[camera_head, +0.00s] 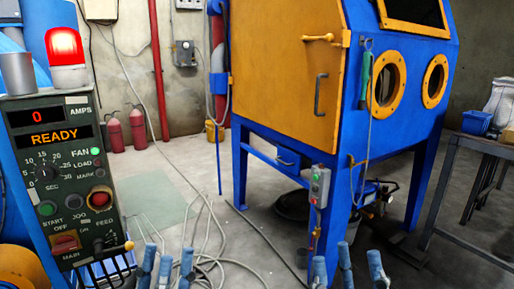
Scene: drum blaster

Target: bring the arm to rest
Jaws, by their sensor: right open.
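My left gripper (167,268) shows at the bottom edge, left of centre. Its blue-grey fingertips point up and stand apart with nothing between them, so it looks open. My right gripper (347,268) shows at the bottom edge, right of centre. Its fingertips are spread and empty. Both grippers appear in front of the floor and touch nothing that I can see. The rest of both arms is below the picture.
A control panel (60,185) reading READY, with a red beacon (66,48), stands close on the left. A blue blast cabinet (355,120) with a shut orange door (285,75) stands ahead. Cables (205,235) lie on the floor. A metal table (470,143) is at right.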

